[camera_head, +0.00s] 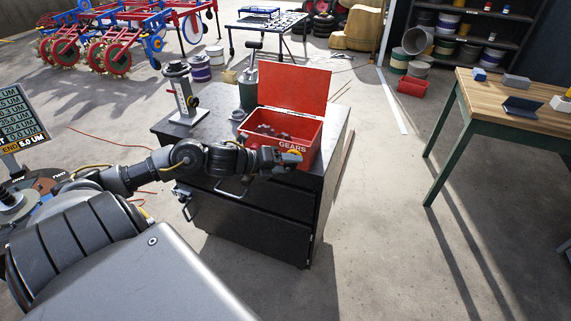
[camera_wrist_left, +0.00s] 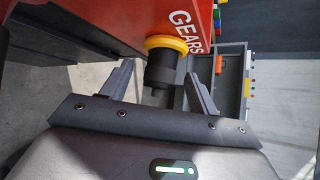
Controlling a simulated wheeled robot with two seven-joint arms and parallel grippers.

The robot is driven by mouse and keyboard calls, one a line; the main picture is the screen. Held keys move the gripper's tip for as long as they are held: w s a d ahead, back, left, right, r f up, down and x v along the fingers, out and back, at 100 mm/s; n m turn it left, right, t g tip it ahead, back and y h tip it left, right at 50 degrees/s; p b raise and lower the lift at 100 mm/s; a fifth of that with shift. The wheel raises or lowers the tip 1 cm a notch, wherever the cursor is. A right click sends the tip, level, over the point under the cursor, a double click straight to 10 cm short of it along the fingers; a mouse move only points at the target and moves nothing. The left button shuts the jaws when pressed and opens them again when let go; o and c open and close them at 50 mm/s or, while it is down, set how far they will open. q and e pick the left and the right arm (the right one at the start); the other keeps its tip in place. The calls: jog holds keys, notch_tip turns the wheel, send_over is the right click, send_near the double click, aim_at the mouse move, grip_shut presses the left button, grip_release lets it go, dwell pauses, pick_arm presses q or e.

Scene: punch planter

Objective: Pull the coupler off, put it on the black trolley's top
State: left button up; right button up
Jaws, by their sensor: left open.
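The black trolley (camera_head: 280,237) stands in the middle of the head view. The coupler is most likely the dark cylinder (camera_wrist_left: 161,70) with a yellow ring (camera_wrist_left: 166,43) in the left wrist view. It is in front of the red GEARS box (camera_wrist_left: 196,16); I cannot tell what it is joined to. The yellow ring also shows small in the head view (camera_head: 293,153). My left gripper (camera_head: 284,158) reaches in from the left at the trolley's near edge. Its fingers (camera_wrist_left: 172,66) are open, one either side of the dark cylinder, with gaps. My right gripper is not in view.
The red box (camera_head: 302,129) stands on the trolley's top with its lid up and grey parts inside. A metal stand (camera_head: 184,97) is at the top's back left. A wooden-topped table (camera_head: 510,96) is at the right, with open floor between.

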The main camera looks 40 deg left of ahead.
pick_arm(q)
jog(key=c, duration=1.3)
jog(key=shift+o, duration=0.2)
jog(key=shift+s, duration=0.1)
jog(key=shift+d, duration=0.1)
jog(key=shift+s+d+f, duration=0.1)
jog(key=shift+s+d, duration=0.1)
jog(key=shift+s, duration=0.55)
jog(key=shift+s, duration=0.15)
jog(key=shift+s+d+p, duration=0.2)
jog(key=shift+s+d, duration=0.05)
jog(key=shift+s, duration=0.35)
jog(key=shift+s+d+p, duration=0.2)
jog(key=shift+s+d, duration=0.05)
jog(key=shift+s, duration=0.35)
jog(key=shift+s, duration=0.25)
grip_shut()
jog(key=shift+s+d+f+p, duration=0.1)
jog(key=shift+s+d+p, duration=0.2)
jog(key=shift+s, duration=0.6)
jog(key=shift+s+d+f+p, duration=0.15)
jog(key=shift+s+d, duration=0.25)
jog(key=shift+s, duration=0.5)
